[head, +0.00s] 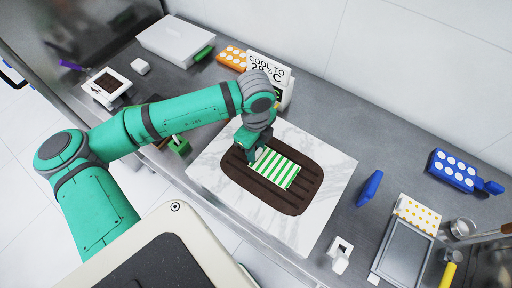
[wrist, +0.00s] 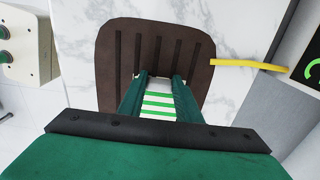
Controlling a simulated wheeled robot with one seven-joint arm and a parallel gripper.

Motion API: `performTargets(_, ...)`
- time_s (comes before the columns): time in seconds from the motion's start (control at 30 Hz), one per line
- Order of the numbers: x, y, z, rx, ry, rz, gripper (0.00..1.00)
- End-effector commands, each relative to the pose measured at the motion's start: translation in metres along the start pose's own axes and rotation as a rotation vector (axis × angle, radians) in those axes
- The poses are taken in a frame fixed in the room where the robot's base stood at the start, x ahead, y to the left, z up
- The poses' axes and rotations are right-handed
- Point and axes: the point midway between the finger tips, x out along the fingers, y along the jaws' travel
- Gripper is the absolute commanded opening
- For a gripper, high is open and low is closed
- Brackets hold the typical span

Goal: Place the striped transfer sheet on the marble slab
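The striped transfer sheet (head: 278,169) is white with green stripes. In the head view it shows over the dark brown grooved board (head: 304,192), which lies on the white marble slab (head: 334,185). My gripper (head: 255,155) is low over the board at the sheet's left end. In the wrist view my gripper's two green fingers (wrist: 160,85) stand apart, with the sheet (wrist: 158,102) showing between them. The fingers hide the sheet's side edges, so I cannot tell whether they grip it, or whether the sheet touches the board.
A sign (head: 270,70) stands behind the slab. A blue block (head: 370,188) stands right of it, and a grey tray (head: 403,254) lies farther right. A yellow strip (wrist: 245,64) reaches over the slab in the wrist view. The slab's right part is bare.

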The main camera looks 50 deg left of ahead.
Motion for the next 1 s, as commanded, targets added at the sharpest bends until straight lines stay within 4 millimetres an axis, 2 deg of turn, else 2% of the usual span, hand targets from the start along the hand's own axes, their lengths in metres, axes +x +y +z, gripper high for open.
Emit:
performTargets(0.03,0.0,0.0,0.0,0.0,0.0,0.0,0.42)
performTargets(0.07,0.0,0.0,0.0,0.0,0.0,0.0,0.49)
performTargets(0.47,-0.005,0.0,0.0,0.001,-0.002,0.0,0.49)
performTargets(0.67,-0.035,-0.001,0.0,0.001,-0.001,-0.003,0.49)
performTargets(1.0,-0.1,-0.001,0.0,0.001,-0.001,-0.002,0.49)
